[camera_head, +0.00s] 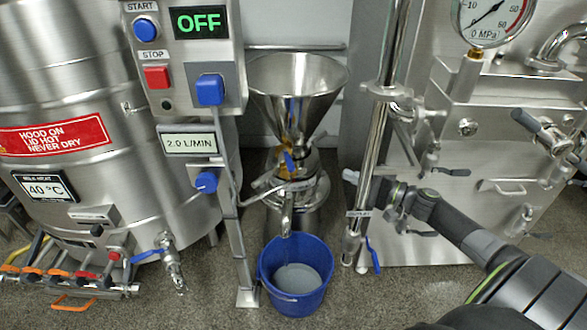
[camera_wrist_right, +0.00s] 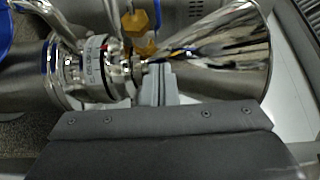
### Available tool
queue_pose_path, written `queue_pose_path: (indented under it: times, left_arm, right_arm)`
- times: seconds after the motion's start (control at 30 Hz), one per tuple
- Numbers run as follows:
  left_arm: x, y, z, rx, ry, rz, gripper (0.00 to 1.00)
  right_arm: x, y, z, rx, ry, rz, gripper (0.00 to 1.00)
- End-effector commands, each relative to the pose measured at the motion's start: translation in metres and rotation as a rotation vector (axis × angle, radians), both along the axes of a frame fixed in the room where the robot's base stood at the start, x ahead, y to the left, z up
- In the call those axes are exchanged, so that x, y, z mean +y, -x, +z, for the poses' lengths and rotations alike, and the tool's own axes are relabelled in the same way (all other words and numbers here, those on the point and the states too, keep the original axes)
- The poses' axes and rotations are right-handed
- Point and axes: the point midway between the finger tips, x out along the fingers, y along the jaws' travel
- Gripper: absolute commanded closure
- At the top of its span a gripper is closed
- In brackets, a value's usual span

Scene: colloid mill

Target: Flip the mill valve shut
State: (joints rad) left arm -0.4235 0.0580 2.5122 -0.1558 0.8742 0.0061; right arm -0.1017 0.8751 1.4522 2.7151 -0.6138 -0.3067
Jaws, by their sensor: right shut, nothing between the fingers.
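The steel colloid mill has a large funnel (camera_head: 298,88) on top and a round body (camera_head: 300,187) below. A short blue handle (camera_head: 289,160) and yellow knobs (camera_head: 284,173) show at its neck. A bent spout (camera_head: 287,215) points down over a blue bucket (camera_head: 297,290). I cannot tell for sure which part is the valve lever. My right gripper (camera_head: 350,177) is right of the mill, apart from it in the head view. In the right wrist view the shut, empty fingers (camera_wrist_right: 161,82) appear in front of the neck, between scale ring (camera_wrist_right: 96,65) and funnel (camera_wrist_right: 222,48). My left gripper is out of view.
A control post with an OFF display (camera_head: 199,22) stands left of the mill, beside a large steel kettle (camera_head: 70,130). A vertical pipe (camera_head: 372,180) with a blue-handled valve (camera_head: 373,255) stands on the right, before a steel machine (camera_head: 490,110).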

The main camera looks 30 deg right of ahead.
Motion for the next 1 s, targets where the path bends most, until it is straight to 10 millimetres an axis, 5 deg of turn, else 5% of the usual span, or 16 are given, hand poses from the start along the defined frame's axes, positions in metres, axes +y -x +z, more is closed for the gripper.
queue_pose_path:
  times: [0.37,0.87,1.0]
  left_arm:
    - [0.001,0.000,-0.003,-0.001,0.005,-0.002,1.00]
    - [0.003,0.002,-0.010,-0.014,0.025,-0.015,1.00]
    - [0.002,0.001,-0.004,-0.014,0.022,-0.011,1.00]
  right_arm:
    - [0.006,-0.010,-0.001,-0.002,0.000,0.001,1.00]
    - [0.047,-0.091,0.000,-0.003,-0.001,-0.001,1.00]
    - [0.068,-0.096,0.001,0.000,-0.001,0.000,1.00]
